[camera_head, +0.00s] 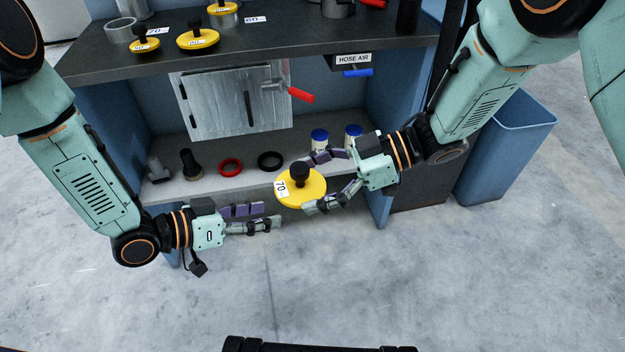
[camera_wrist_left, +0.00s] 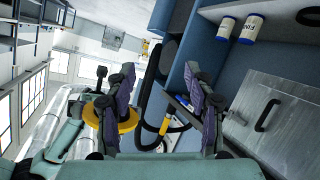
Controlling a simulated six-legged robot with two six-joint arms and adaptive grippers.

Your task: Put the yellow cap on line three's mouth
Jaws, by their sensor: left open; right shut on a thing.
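A yellow cap (camera_head: 312,190) with a black knob and a white label reading 70 is held in my right gripper (camera_head: 310,183), in front of the bench and clear of the lower shelf. My left gripper (camera_head: 270,215) is open and empty, just left of the cap and not holding it. In the left wrist view the cap (camera_wrist_left: 128,124) shows partly behind one finger of the open left gripper (camera_wrist_left: 165,90). I cannot pick out a mouth marked as line three.
Below are a metal door (camera_head: 230,100) with a red handle, a red ring (camera_head: 230,167), a black ring (camera_head: 269,161) and blue-lidded jars (camera_head: 319,136). A blue bin (camera_head: 505,150) stands right.

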